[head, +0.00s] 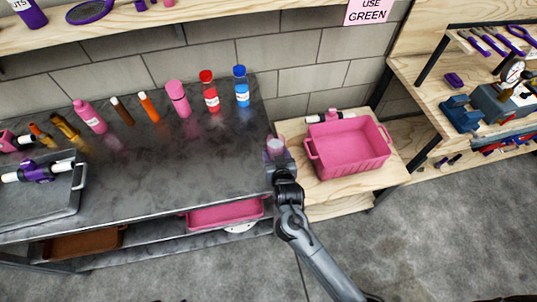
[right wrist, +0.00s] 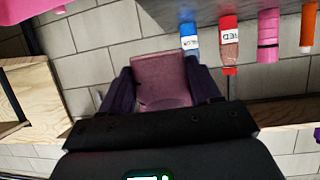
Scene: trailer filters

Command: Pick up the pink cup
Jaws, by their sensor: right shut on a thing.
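The pink cup (head: 276,146) is at the right end of the dark workbench in the head view, beside the pink tub. In the right wrist view the cup (right wrist: 160,80) fills the space between the two dark fingers. My right gripper (head: 277,158) is shut on it, with a finger on each side. In the right wrist view my right gripper (right wrist: 163,92) hides the cup's near part. Whether the cup touches any surface is hard to tell. My left gripper is in neither view.
A pink tub (head: 350,148) stands on a wooden table right of the gripper. A blue-capped bottle (head: 241,86), a red-capped bottle (head: 209,91) and other bottles line the back of the dark bench (head: 160,170). A metal tray (head: 72,205) is at left.

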